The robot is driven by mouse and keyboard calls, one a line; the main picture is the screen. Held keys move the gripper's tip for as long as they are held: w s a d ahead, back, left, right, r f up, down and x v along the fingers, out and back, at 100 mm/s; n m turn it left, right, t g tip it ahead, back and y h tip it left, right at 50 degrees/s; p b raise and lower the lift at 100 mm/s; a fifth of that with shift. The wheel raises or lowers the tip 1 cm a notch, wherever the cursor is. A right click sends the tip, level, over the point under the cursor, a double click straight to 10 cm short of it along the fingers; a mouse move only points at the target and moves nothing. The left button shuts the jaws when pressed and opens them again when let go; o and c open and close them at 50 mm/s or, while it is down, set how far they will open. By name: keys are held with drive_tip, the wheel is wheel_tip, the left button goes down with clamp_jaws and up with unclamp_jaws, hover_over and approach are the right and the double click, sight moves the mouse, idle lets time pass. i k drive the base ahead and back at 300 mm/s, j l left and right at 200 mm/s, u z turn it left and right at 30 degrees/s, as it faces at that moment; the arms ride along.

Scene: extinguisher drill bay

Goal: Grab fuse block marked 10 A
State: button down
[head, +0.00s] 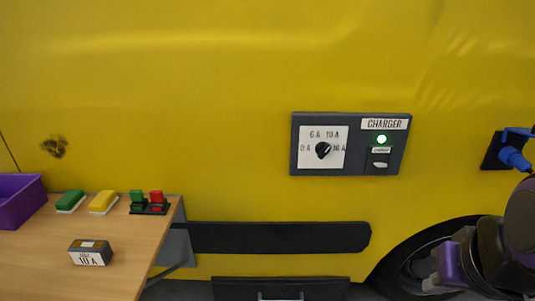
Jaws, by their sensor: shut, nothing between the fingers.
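The fuse block marked 10 A (90,253) is a dark grey block with a white label on its front and an orange and white top. It sits upright on the wooden table (125,240), near the front. My gripper (432,284) is at the lower right, in front of the dark wheel, far from the block. Its fingers look closed and hold nothing, though they are small and partly blend into the wheel behind.
A purple bin (22,202), a green block (70,201), a yellow block (103,202) and a holder with green and red pieces (149,207) stand along the table's back. A charger panel (351,144) and blue plug (514,158) are on the yellow wall.

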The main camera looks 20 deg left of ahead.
sight(85, 252)
drive_tip(key=u, duration=2.25)
drive_tip(key=i+j+z, duration=0.1)
drive_tip(key=i+j, duration=0.15)
drive_tip(key=i+j+z, duration=0.15)
drive_tip(key=j, duration=0.25)
drive_tip(key=i+j+z, duration=0.1)
drive_tip(key=i+j, duration=0.2)
